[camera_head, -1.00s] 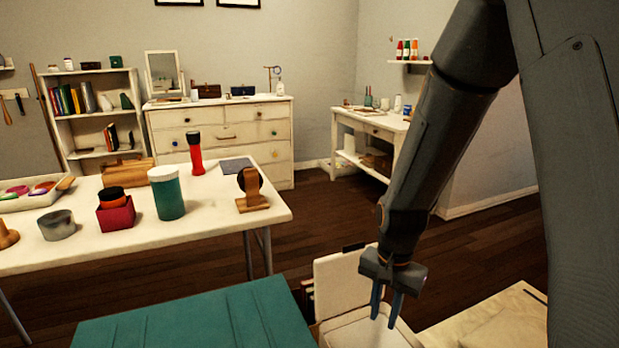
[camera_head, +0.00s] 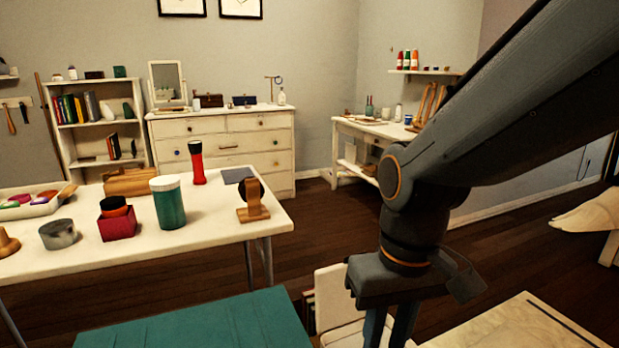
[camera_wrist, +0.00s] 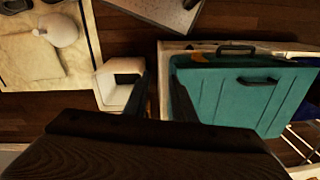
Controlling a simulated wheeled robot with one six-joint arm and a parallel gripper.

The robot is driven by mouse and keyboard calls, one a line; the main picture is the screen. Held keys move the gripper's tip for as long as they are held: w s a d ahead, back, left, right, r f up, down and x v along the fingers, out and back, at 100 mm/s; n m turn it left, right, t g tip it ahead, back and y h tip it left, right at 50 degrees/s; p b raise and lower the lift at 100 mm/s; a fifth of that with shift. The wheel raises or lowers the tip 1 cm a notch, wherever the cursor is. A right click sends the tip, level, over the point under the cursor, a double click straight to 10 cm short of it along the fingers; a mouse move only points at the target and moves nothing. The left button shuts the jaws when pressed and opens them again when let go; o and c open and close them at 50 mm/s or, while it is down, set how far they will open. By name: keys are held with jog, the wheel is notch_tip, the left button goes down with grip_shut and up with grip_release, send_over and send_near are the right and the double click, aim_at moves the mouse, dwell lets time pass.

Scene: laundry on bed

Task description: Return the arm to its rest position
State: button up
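My gripper (camera_head: 390,332) hangs at the lower middle right of the head view, pointing down. Its two dark blue fingers are apart with nothing seen between them, and the picture's lower edge cuts off the tips. In the wrist view the fingers also show apart and empty (camera_wrist: 162,98). My arm runs from the gripper up to the upper right. A white open bin (camera_head: 333,290) stands behind and below the gripper; it also shows left of the fingers in the wrist view (camera_wrist: 108,92).
A teal panel with a handle (camera_head: 215,322) lies at the lower front. A white table (camera_head: 150,235) with a teal jar (camera_head: 168,200) and other items stands at left. A pale surface (camera_head: 520,325) is at lower right. Dark floor (camera_head: 335,220) lies clear between the furniture.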

jog(key=d+r+m+p, duration=0.2)
jog(key=d+r+p, duration=0.6)
jog(key=p, duration=0.7)
jog(key=shift+d+r+m+h+p, duration=0.25)
jog(key=shift+d+m+h+p, duration=0.05)
jog(key=shift+d+m+p, duration=0.1)
